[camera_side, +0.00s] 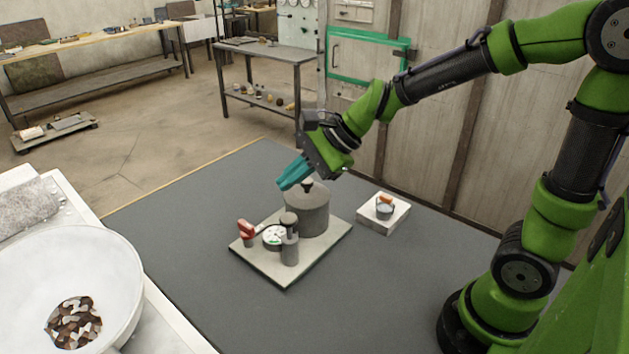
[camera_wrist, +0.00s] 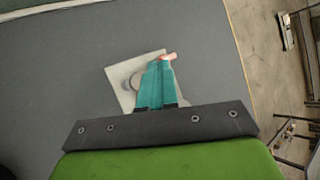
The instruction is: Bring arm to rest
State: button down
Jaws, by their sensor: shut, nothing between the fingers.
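My gripper (camera_side: 284,183) has teal fingers and is shut and empty. In the side view it hangs in the air above and slightly left of a grey lidded cylinder (camera_side: 308,212) with a dark knob, with no clear contact. The wrist view shows the shut fingers (camera_wrist: 160,64) pointing over a pale square board (camera_wrist: 122,78). They hide much of what stands on it. A reddish tip (camera_wrist: 171,56) shows just past the fingertips.
The board (camera_side: 288,277) also bears a red-handled part (camera_side: 245,228), a round white dial (camera_side: 273,238) and a smaller grey cylinder (camera_side: 290,252). A white block (camera_side: 383,222) holds a small orange-handled pail (camera_side: 385,208). A white bowl (camera_side: 110,265) holds brown and pale pieces. The dark table (camera_side: 180,215) is otherwise clear.

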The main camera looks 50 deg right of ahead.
dwell(0.5)
jog(key=s+d+r+n+h, duration=0.2)
jog(key=s+n, duration=0.5)
jog(key=s+d+r+n+h, duration=0.2)
jog(key=s+d+n, duration=0.1)
jog(key=s+n, duration=0.4)
jog(key=shift+s+d+n, duration=0.15)
jog(key=shift+s+n, duration=0.15)
dwell(1.5)
jog(key=w+a+m+y, duration=0.2)
jog(key=w+m, duration=0.5)
jog(key=w+a+m+y, duration=0.2)
jog(key=w+a+m, duration=0.1)
jog(key=w+m, duration=0.4)
jog(key=shift+w+a+m, duration=0.15)
jog(key=shift+w+m, duration=0.2)
jog(key=shift+m, duration=0.05)
